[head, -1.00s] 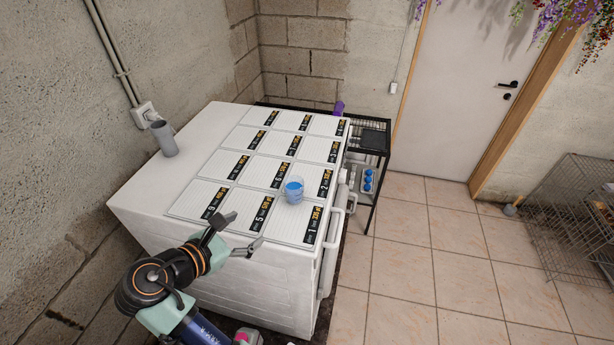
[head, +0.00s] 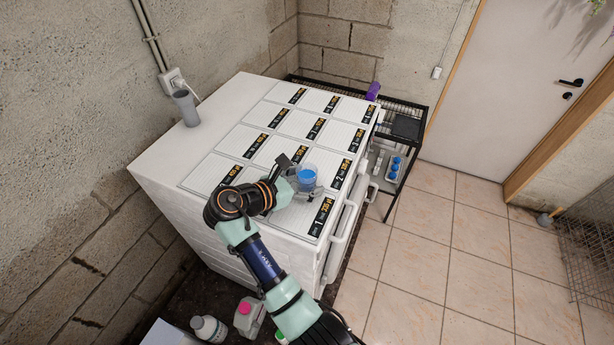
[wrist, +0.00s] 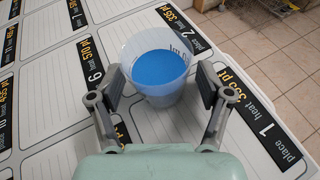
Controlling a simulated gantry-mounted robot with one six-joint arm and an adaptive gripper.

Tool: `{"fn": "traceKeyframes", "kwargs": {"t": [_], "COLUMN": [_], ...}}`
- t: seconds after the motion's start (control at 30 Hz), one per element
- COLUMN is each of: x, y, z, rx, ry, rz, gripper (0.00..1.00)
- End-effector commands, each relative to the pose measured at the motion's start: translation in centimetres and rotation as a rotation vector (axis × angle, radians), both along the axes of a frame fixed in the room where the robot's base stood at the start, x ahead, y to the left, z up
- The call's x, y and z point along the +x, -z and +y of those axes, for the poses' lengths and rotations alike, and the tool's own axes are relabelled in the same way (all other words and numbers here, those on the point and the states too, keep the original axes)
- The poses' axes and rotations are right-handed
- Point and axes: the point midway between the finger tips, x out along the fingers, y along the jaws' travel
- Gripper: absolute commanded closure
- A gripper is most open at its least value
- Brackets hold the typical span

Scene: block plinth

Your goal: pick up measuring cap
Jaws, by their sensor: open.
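The measuring cap looks to be the small translucent cup with blue inside (head: 307,172). It stands upright on the labelled white top near the place 2 and place 6 cards. In the wrist view the cup (wrist: 157,72) is centred ahead of my gripper (wrist: 159,85). My gripper (head: 298,179) is open and empty.
A grey tumbler (head: 186,108) stands at the back left of the white block (head: 160,150). Numbered cards cover its top. A black rack (head: 408,127) with a purple item (head: 373,91) and blue items (head: 394,166) stands behind right. Bottles (head: 209,328) are on the floor.

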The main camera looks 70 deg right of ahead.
Motion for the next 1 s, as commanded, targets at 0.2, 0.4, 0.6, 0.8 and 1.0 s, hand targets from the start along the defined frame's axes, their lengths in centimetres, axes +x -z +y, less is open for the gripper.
{"fn": "traceKeyframes", "kwargs": {"t": [0.2, 0.4, 0.6, 0.8, 1.0], "x": [-0.07, -0.05, -0.05, -0.04, -0.04], "y": [0.15, 0.13, 0.12, 0.10, -0.16], "z": [-0.22, -0.21, -0.20, -0.20, -0.20], "rx": [0.000, 0.000, -0.001, -0.001, -0.001], "ry": [-0.002, -0.002, -0.001, -0.001, -0.001], "rz": [-0.001, -0.001, -0.001, -0.001, -0.002], "gripper": [0.22, 0.52, 0.86, 0.90, 0.90]}}
